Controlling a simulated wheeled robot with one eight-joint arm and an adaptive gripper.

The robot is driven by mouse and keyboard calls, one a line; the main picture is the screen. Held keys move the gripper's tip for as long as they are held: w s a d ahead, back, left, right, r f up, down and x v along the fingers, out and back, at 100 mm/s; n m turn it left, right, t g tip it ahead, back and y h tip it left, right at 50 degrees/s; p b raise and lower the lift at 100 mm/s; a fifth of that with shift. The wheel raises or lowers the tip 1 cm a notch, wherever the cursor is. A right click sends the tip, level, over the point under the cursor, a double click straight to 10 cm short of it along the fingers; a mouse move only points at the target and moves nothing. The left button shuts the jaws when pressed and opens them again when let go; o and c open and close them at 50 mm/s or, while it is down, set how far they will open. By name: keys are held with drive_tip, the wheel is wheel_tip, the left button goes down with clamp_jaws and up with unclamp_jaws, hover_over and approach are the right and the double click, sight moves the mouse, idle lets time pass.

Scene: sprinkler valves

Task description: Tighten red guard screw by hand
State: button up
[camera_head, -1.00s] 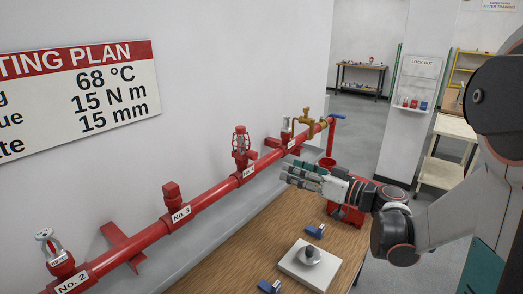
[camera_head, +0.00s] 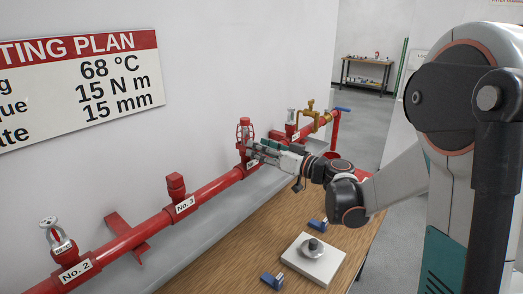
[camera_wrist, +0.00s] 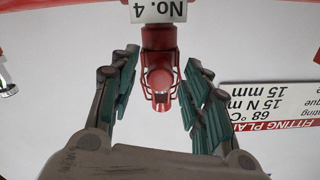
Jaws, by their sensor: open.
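The red guard (camera_head: 245,132) is a wire cage around a sprinkler head on the red pipe, at the label No. 4. Its screw is too small to make out. My gripper (camera_head: 257,147) is at the guard, reaching in from the right. In the wrist view, which is upside down, the guard (camera_wrist: 160,77) sits between the two spread fingers of my gripper (camera_wrist: 160,90), with a gap on each side. The fingers have green pads and hold nothing.
The red pipe (camera_head: 212,189) runs along the wall, with sprinkler No. 2 (camera_head: 57,236) and a red fitting at No. 3 (camera_head: 177,187). A brass valve (camera_head: 312,115) is beyond the guard. The wooden table (camera_head: 225,258) below bears a white block (camera_head: 300,267) and blue pieces.

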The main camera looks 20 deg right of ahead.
clamp_jaws()
drive_tip(key=shift+m, duration=0.4)
drive_tip(key=m+b, duration=0.3)
drive_tip(key=m, duration=1.9)
drive_tip(key=shift+m, duration=0.3)
idle(0.4)
